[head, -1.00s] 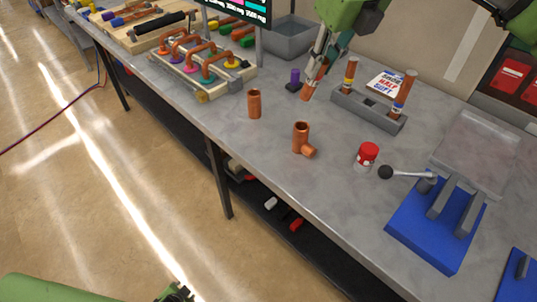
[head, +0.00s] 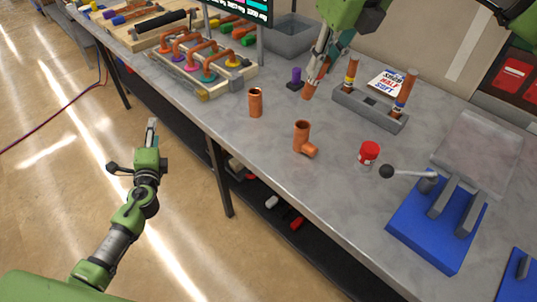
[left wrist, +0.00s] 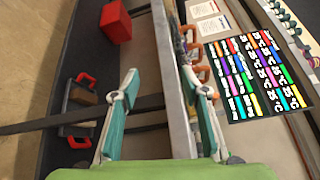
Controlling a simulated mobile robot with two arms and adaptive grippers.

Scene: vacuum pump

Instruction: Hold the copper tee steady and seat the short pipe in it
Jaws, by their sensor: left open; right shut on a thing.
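The copper tee (head: 303,137) stands on the grey bench near its front edge, its side branch pointing to the lower right. My right gripper (head: 314,77) is shut on a copper pipe (head: 309,91), behind the tee and apart from it. The fingers hide part of this pipe. Another short copper pipe piece (head: 255,103) stands upright to the left of the tee. My left gripper (head: 152,130) is in front of the bench, over the floor and far from the tee. In the left wrist view its fingers (left wrist: 160,78) are spread, with nothing between them.
A grey rack (head: 370,108) with two banded pipes stands behind the tee. A red-capped jar (head: 369,152) and a blue-based lever tool (head: 435,225) are to the right. The bench around the tee is clear.

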